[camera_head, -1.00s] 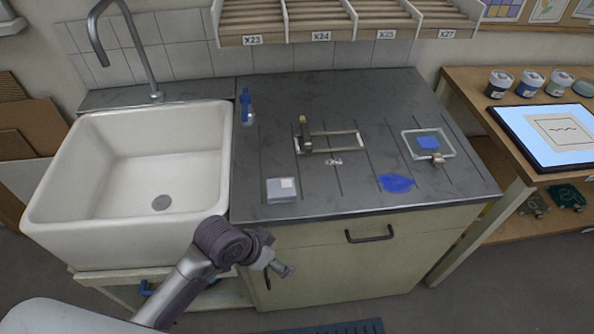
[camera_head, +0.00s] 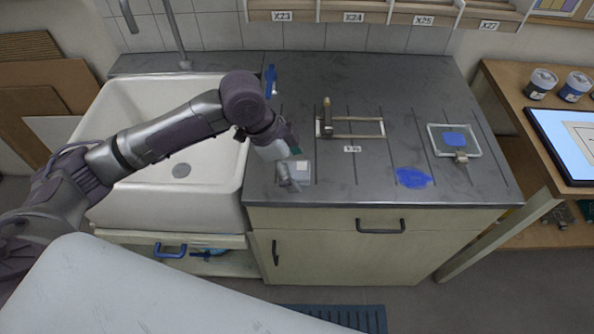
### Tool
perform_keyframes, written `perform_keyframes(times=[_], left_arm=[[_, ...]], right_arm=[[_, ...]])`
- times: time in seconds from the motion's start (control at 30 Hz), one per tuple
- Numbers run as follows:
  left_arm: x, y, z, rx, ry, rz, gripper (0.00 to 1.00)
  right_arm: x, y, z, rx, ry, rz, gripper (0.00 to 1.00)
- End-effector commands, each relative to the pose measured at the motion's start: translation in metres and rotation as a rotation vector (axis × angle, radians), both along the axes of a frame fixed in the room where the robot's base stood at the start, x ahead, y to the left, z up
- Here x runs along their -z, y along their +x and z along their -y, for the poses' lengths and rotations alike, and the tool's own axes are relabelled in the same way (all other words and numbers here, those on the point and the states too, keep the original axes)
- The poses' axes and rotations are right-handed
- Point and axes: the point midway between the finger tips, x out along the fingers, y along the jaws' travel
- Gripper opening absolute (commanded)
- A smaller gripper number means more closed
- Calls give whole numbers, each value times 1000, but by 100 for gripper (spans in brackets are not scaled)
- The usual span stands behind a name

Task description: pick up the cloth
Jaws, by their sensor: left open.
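A small pale grey square piece with a lighter patch on top (camera_head: 301,170), which looks like the folded cloth, lies flat at the front left of the dark counter (camera_head: 340,195). My left gripper (camera_head: 291,178) is open above its left part, with its fingers pointing down, and hides part of it. I cannot tell whether the fingers touch it. My right gripper is not in view.
A flat, ragged blue patch (camera_head: 413,178) lies on the counter to the right. A white sink (camera_head: 215,207) is left.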

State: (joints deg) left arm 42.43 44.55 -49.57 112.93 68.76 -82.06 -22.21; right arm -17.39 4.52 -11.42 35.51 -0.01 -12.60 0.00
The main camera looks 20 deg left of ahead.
Motion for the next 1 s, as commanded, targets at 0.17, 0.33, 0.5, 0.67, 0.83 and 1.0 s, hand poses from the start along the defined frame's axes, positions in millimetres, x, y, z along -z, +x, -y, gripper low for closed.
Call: perform_keyframes(times=[0.17, 0.33, 0.5, 0.67, 0.83, 1.0], left_arm=[[-41, 29, -43, -9, 21, -13, 92], [-59, 38, -59, -21, 11, -24, 92], [-44, 40, -53, -22, 8, -32, 92], [-14, 43, -41, -22, 8, -31, 92], [10, 46, -32, -22, 8, -30, 92], [20, 47, -29, -22, 8, -28, 92]], right_arm=[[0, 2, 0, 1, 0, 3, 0], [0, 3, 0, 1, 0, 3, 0], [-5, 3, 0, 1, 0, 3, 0], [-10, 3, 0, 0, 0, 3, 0], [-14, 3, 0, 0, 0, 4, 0], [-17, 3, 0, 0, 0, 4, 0]])
